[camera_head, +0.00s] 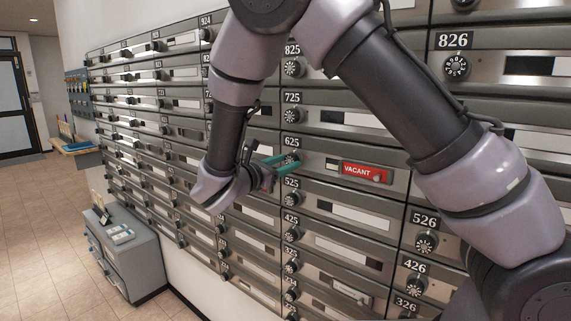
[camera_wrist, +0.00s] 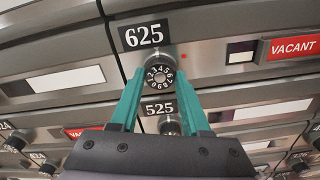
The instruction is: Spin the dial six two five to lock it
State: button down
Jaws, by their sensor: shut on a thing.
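The dial (camera_wrist: 160,75) of mailbox 625 is a dark round knob with a white-numbered face, just below the black 625 plate (camera_wrist: 145,34). In the head view the 625 plate (camera_head: 293,143) shows, and the dial (camera_head: 291,160) is partly covered by my gripper. My gripper (camera_head: 292,162) reaches in from the left with its teal fingers at the dial. In the wrist view my gripper (camera_wrist: 160,84) has one finger on each side of the dial, shut on it. The 625 door carries a red VACANT sign (camera_head: 362,172), also partly seen in the wrist view (camera_wrist: 294,47).
Mailbox dials 725 (camera_head: 293,115) above and 525 (camera_head: 292,184) below sit close to my gripper. A grey cabinet (camera_head: 128,254) stands on the floor at the left. Open tiled floor (camera_head: 35,220) lies at the far left.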

jog(key=m, duration=0.5)
jog(key=shift+m, duration=0.3)
jog(key=m, duration=0.4)
jog(key=shift+m, duration=0.3)
jog(key=m, duration=2.2)
jog(key=shift+m, duration=0.3)
jog(key=shift+s, duration=0.1)
jog(key=shift+c, duration=1.9)
grip_release()
